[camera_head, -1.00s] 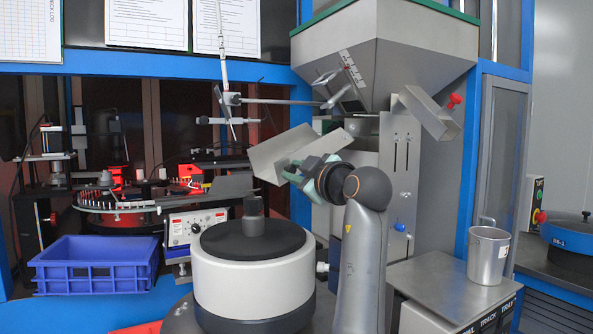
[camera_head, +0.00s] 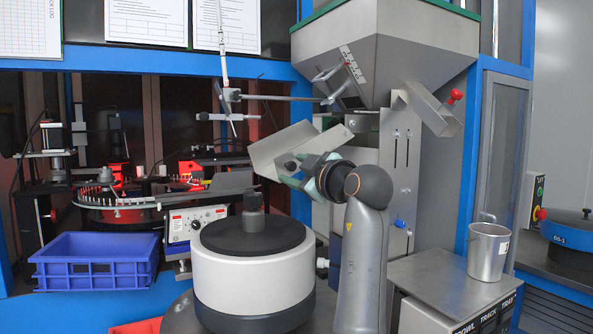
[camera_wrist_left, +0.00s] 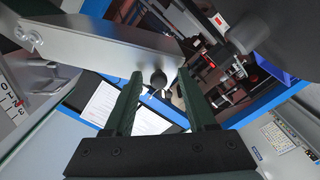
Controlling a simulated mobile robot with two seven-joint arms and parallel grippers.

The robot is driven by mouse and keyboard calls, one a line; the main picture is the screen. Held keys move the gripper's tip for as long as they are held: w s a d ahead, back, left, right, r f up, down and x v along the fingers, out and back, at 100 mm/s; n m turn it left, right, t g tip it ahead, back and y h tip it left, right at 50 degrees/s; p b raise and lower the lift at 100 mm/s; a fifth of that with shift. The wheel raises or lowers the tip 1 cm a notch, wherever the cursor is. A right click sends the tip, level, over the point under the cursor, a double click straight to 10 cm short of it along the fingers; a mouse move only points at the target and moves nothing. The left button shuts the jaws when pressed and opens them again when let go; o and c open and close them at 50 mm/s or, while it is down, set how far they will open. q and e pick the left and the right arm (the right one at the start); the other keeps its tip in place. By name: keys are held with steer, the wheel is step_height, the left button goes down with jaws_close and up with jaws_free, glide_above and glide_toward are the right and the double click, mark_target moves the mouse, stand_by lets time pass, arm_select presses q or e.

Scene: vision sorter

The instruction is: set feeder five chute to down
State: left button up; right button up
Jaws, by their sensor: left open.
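The feeder's chute is a silver sheet-metal trough (camera_head: 275,150) at the middle of the head view, sloping up to the right. It also shows as a broad silver plate at upper left in the left wrist view (camera_wrist_left: 95,55). A dark round knob (camera_head: 291,166) sits at the chute's near side. In the left wrist view the knob (camera_wrist_left: 158,78) appears between my fingertips. My left gripper (camera_head: 297,177) is open beside the chute, its greenish fingers partly hidden by the wrist. I cannot tell whether it touches the knob. My right gripper is out of view.
A white bowl feeder (camera_head: 252,278) with a black top stands below the chute. A grey hopper (camera_head: 420,60) hangs above. A second chute with a red knob (camera_head: 455,97) is at right. A blue crate (camera_head: 95,280) and steel mug (camera_head: 488,255) stand to the sides.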

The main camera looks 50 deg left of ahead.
arm_select(q)
steer(key=b+v, duration=0.1)
steer(key=v, duration=1.1)
steer(key=shift+d, duration=0.25)
steer(key=shift+s, duration=0.1)
